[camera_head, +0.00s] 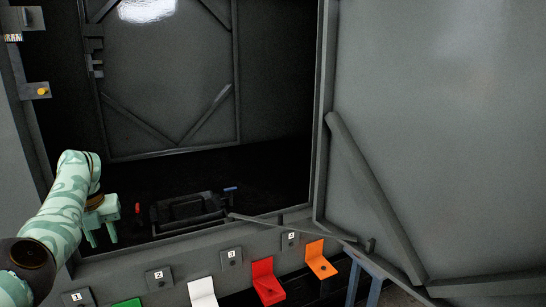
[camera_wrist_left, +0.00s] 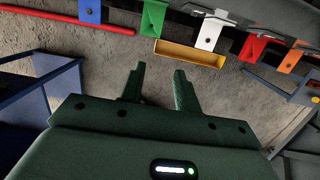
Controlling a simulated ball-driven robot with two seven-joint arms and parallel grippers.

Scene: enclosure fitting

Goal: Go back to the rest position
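My left gripper (camera_head: 101,238) hangs at the left of the head view, in front of the open enclosure's lower left corner. Its two fingers point down and stand apart. In the left wrist view the same gripper (camera_wrist_left: 160,70) is open, with bare floor showing between the fingers and nothing held. The fingers look clear of the coloured brackets at the top of that view. My right gripper is not in view.
The enclosure's door (camera_head: 440,120) stands open at the right. A black tote (camera_head: 188,212) sits inside. Below the opening are a white bracket (camera_head: 202,291), a red bracket (camera_head: 267,281) and an orange bracket (camera_head: 319,259). A yellow tray (camera_wrist_left: 189,53) shows in the wrist view, with a blue frame (camera_wrist_left: 45,85) at left.

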